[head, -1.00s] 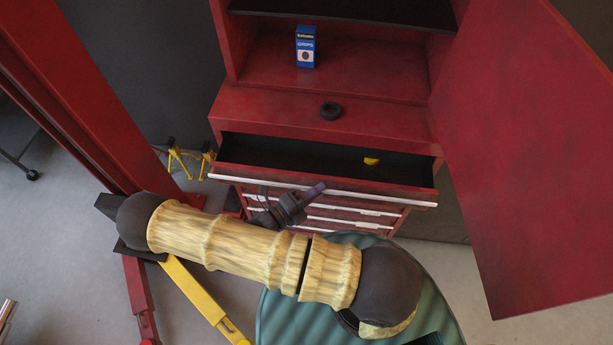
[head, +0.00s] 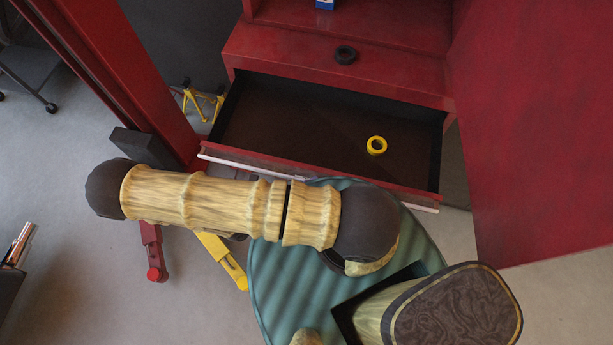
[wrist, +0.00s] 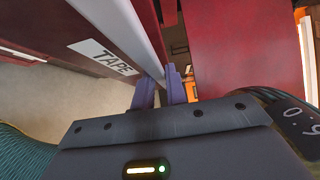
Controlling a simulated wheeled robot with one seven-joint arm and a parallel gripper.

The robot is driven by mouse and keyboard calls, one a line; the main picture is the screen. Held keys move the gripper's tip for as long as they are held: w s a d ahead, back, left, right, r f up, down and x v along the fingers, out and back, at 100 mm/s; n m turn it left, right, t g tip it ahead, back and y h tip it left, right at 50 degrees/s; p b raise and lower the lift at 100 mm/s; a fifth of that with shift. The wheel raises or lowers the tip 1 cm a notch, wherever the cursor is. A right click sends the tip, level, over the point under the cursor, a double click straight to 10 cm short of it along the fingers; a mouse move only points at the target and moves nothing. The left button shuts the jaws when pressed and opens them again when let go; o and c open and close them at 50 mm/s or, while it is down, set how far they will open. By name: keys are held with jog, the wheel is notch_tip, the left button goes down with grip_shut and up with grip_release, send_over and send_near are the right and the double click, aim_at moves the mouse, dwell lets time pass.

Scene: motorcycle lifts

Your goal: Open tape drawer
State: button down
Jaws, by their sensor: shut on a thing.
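The red tape drawer (head: 290,165) of the cabinet stands well open in the head view. A yellow tape roll (head: 376,145) lies on its dark floor, towards the right. The drawer's pale handle rail (head: 415,207) runs along the top of its front. In the wrist view the drawer front (wrist: 60,42) carries a white TAPE label (wrist: 103,57). My gripper (wrist: 163,85) has its purple fingers shut on the handle rail (wrist: 130,30). In the head view my arm hides the gripper and the middle of the rail.
A large red cabinet door (head: 540,130) hangs open at right. A red lift post (head: 110,70) stands at left, with yellow stands (head: 195,101) behind it. Grey floor (head: 120,290) is free at lower left.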

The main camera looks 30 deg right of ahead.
dwell(0.3)
jog(key=c, duration=1.4)
grip_release()
jog(key=shift+c, duration=0.2)
jog(key=shift+a, duration=0.1)
jog(key=s+a+b, duration=0.1)
jog(key=a+b, duration=0.5)
jog(key=a, duration=1.1)
jog(key=shift+s+a, duration=0.2)
